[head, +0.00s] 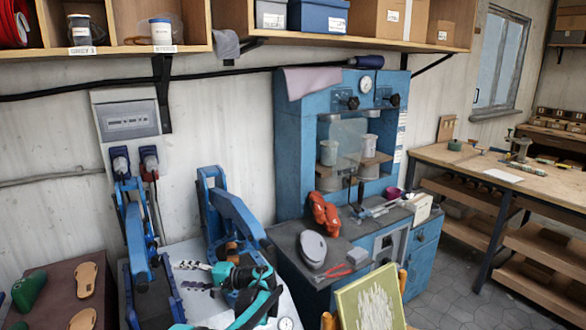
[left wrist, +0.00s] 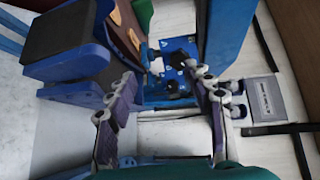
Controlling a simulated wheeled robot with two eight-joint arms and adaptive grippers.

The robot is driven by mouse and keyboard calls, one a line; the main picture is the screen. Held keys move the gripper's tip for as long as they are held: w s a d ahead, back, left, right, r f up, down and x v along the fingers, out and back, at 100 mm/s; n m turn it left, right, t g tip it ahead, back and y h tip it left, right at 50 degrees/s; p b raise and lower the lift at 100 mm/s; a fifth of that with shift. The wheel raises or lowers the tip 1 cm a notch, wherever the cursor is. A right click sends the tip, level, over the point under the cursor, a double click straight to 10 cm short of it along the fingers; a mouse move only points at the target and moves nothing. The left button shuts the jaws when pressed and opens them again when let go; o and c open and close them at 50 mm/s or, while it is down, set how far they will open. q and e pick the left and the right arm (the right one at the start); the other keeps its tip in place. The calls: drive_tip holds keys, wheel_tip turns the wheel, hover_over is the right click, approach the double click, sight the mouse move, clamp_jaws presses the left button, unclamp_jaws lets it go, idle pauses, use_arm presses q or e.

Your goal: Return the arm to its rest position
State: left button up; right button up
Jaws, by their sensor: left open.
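My left gripper (head: 184,276) is at the lower middle left of the head view, on my teal arm, with its fingers pointing left. It is over the light bench top, in front of the blue lever machine (head: 238,215). Its two fingers stand apart with nothing between them. In the left wrist view the open left gripper (left wrist: 160,74) shows dark, ribbed fingers on both sides, with blue machine parts beyond them. My right gripper is in neither view.
A second blue lever machine (head: 137,237) stands close on the left. The blue press cabinet (head: 289,140) is behind, with a grey sole form (head: 312,249) and red pliers (head: 334,271) on its counter. A green framed panel (head: 371,303) stands at the front. Tan soles (head: 87,279) lie at left.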

use_arm(q)
drive_tip(key=s+d+r+t+h, duration=0.15)
drive_tip(key=s+h, duration=0.25)
drive_tip(key=s, duration=0.4)
drive_tip(key=s+d+r+h, duration=0.15)
drive_tip(key=s+h, duration=0.25)
drive_tip(key=s, duration=0.4)
drive_tip(key=s+d+f+t+h, duration=0.1)
drive_tip(key=s+d+f+h, duration=0.1)
drive_tip(key=s, duration=0.4)
drive_tip(key=s+d+f+n+t+h, duration=0.1)
drive_tip(key=s+d+f+h, duration=0.1)
drive_tip(key=s+d, duration=0.3)
drive_tip(key=s+d+f+t+h, duration=0.1)
drive_tip(key=s+d+h, duration=0.3)
drive_tip(key=s, duration=0.5)
drive_tip(key=shift+d+f+n, duration=0.2)
drive_tip(key=shift+f+n, duration=0.1)
drive_tip(key=shift+f, duration=0.25)
drive_tip(key=shift+s, duration=0.1)
